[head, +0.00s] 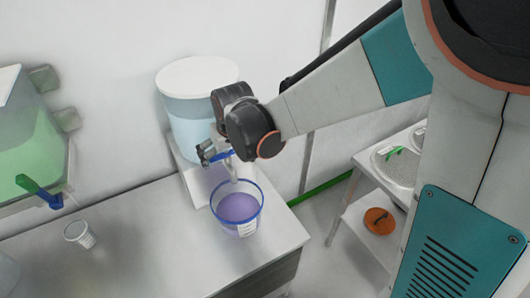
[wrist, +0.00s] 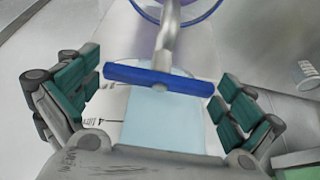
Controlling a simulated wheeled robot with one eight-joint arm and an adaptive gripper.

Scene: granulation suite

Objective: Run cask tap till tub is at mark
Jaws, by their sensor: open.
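The cask (head: 190,122) has a white lid and pale blue contents, and stands at the back of the bench. Its tap has a metal spout (wrist: 168,35) and a blue bar handle (wrist: 130,73), which lies crosswise to the spout. The clear tub (head: 237,208) with a blue rim stands below the spout and holds purple liquid. A white label is on its side; I cannot make out a mark. The tub's rim also shows in the wrist view (wrist: 208,12). My gripper (wrist: 156,80) is open, its green-padded fingers at either end of the handle. Contact is unclear.
A tank of green liquid (head: 35,150) with its own blue tap handle (head: 40,192) is at the left. A side table with a bowl (head: 397,168) is at the right. The front middle of the bench is clear.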

